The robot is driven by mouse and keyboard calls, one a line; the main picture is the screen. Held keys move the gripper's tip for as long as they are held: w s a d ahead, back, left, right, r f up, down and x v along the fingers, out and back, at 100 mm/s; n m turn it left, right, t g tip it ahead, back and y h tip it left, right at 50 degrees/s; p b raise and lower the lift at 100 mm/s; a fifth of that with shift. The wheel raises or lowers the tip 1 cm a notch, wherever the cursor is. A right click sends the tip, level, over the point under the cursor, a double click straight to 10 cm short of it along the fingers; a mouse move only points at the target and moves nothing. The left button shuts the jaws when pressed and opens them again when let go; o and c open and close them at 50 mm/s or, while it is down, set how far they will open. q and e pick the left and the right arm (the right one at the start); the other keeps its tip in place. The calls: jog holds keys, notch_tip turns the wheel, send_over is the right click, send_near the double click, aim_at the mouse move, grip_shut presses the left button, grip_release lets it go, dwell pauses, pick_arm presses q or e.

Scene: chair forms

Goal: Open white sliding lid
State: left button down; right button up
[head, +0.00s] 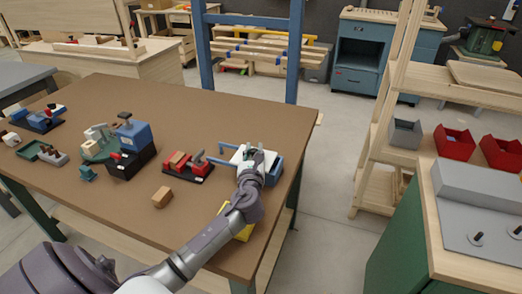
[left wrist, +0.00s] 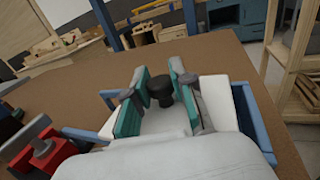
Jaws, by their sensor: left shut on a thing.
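The white sliding lid (head: 238,157) sits on a blue box (head: 273,174) near the right edge of the brown table. Two blue rails reach out to the left from the box. In the left wrist view the lid (left wrist: 218,92) shows around and ahead of my fingers, between blue side rails (left wrist: 254,118). A black knob (left wrist: 160,90) stands up from the lid. My left gripper (left wrist: 160,72) is shut on this knob, one finger on each side. It also shows over the lid in the head view (head: 256,154), where it hides the knob. My right gripper is in neither view.
A red and black vise-like block (head: 190,165) stands left of the box, and a small wooden block (head: 162,197) lies nearer. A yellow object (head: 245,232) is partly behind my arm. Several tools stand at the table's left. A wooden shelf (head: 390,110) rises across the aisle.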

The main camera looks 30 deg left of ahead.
pick_arm(q)
jog(key=a, duration=0.2)
jog(key=s+a+p, duration=0.1)
jog(key=a, duration=0.2)
jog(key=s+a, duration=0.1)
jog(key=a, duration=0.2)
jog(key=shift+d, duration=0.1)
jog(key=c, duration=0.9)
grip_release()
jog(key=shift+c, duration=0.2)
jog(key=shift+s+d+f, duration=0.1)
jog(key=shift+s+d, duration=0.1)
jog(key=shift+s, duration=0.05)
jog(key=v, duration=1.1)
jog(key=shift+s+d, duration=0.15)
